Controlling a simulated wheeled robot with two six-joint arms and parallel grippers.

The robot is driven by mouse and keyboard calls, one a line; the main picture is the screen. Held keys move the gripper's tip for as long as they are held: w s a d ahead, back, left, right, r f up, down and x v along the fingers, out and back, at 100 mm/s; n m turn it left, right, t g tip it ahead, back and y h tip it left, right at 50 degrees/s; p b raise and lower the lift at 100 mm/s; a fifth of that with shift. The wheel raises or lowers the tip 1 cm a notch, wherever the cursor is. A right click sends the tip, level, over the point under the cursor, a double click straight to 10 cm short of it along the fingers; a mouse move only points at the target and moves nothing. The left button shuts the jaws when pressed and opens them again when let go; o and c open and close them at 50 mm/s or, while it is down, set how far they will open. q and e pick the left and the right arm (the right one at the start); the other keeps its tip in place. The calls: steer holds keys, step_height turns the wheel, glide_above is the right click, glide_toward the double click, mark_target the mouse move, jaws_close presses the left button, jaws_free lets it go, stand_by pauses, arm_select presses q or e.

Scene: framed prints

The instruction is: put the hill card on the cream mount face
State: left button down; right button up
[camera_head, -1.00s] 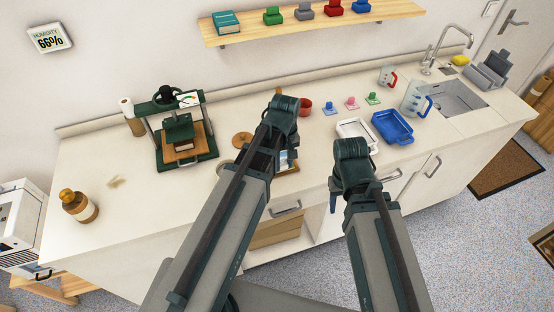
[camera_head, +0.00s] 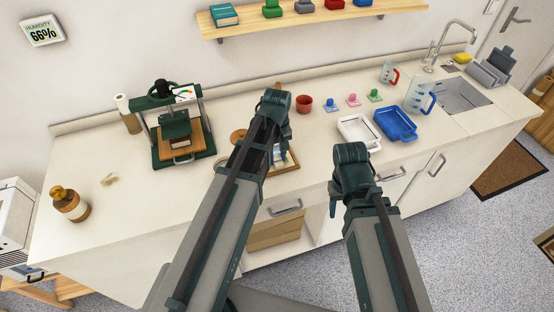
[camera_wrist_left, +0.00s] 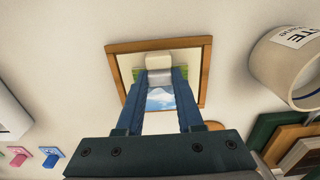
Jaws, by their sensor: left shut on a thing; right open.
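The hill card (camera_wrist_left: 160,100), with a blue-and-white peak and green edges, shows between the fingers of my left gripper (camera_wrist_left: 160,78). The gripper is shut on it, apparently at its pale grip block (camera_wrist_left: 159,61). The card is over the cream mount face (camera_wrist_left: 128,62) inside a wooden frame; I cannot tell whether it touches. In the head view the card (camera_head: 279,155) shows beside my left gripper (camera_head: 284,138), and my arm hides part of the frame (camera_head: 293,163). My right gripper (camera_head: 333,205) hangs open and empty by the counter's front edge.
A white tray (camera_head: 345,142) and a blue tray (camera_head: 410,132) stand right of the frame. A red cup (camera_head: 304,104) is behind it. A green press (camera_head: 180,160) stands left. The counter's left part is mostly clear.

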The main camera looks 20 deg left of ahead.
mark_target(277, 157)
arm_select(q)
steer(key=shift+r, duration=0.1)
steer(key=c, duration=1)
jaws_free()
steer(key=shift+f, duration=0.2)
steer(key=o, duration=0.5)
steer(key=shift+c, duration=0.2)
steer(key=shift+r, duration=0.1)
step_height(277, 157, up, 12)
steer(key=p, duration=1.2)
steer(key=s+d+m+y, duration=0.1)
steer(key=s+d+m, duration=0.9)
steer(key=s, duration=0.4)
steer(key=shift+s+d+r+m, duration=0.15)
steer(key=shift+d+r+m, duration=0.05)
steer(key=shift+d+m, duration=0.1)
